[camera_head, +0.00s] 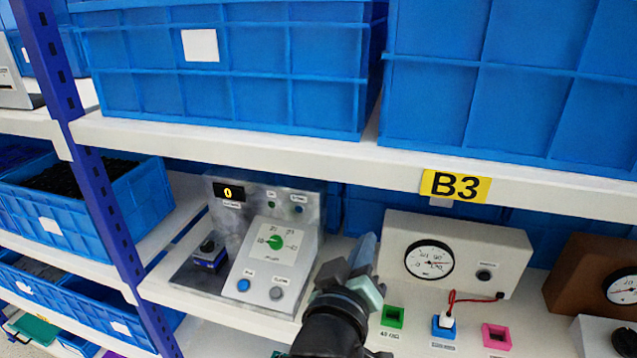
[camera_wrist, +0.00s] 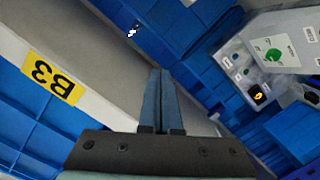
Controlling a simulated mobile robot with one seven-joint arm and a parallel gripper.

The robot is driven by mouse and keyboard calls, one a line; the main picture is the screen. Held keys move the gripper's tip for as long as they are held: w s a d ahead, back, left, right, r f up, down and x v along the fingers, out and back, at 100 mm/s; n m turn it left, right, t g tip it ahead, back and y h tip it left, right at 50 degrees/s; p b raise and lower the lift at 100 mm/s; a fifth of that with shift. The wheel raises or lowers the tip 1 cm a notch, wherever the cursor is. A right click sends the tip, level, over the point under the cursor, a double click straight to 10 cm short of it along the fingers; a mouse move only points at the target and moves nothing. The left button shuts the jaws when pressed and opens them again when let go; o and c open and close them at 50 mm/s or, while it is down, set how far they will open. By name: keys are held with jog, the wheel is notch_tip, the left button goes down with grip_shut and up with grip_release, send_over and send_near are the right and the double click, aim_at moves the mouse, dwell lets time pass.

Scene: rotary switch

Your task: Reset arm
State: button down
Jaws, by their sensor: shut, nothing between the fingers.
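My gripper (camera_head: 361,254) is in front of the middle shelf in the head view, pointing up and inward, its fingers together and empty. The fingers also show shut in the wrist view (camera_wrist: 161,76). A grey control box with a green rotary knob (camera_head: 274,242) stands on the shelf to the left of my gripper, apart from it. The box has a blue button (camera_head: 243,285) and a grey button (camera_head: 276,293). The green knob shows at the upper right of the wrist view (camera_wrist: 273,55), rotated by the camera's tilt.
The upper shelf edge with the yellow B3 label (camera_head: 455,187) runs above my gripper. Blue crates (camera_head: 230,70) fill the upper shelf. A gauge box (camera_head: 450,252) stands right of my gripper, with green (camera_head: 393,317) and pink (camera_head: 496,337) sockets in front. A blue post (camera_head: 110,215) stands left.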

jog(key=s+a+r+m+t+y+b, duration=0.1)
jog(key=s+a+r+t, duration=0.15)
jog(key=r, duration=0.65)
jog(key=s+a+r+m+t+y+b, duration=0.15)
jog(key=r+t, duration=0.25)
jog(key=r, duration=0.5)
jog(key=s+a+r+t+y+b, duration=0.1)
jog(key=s+r+t, duration=0.1)
jog(key=s+r, duration=0.4)
jog(key=s+a+r+m+t+y+b, duration=0.1)
jog(key=s+r+t+y, duration=0.1)
jog(key=s+r, duration=0.3)
jog(key=shift+s+a+r+t, duration=0.35)
jog(key=shift+r+t, duration=0.05)
jog(key=shift+t, duration=0.25)
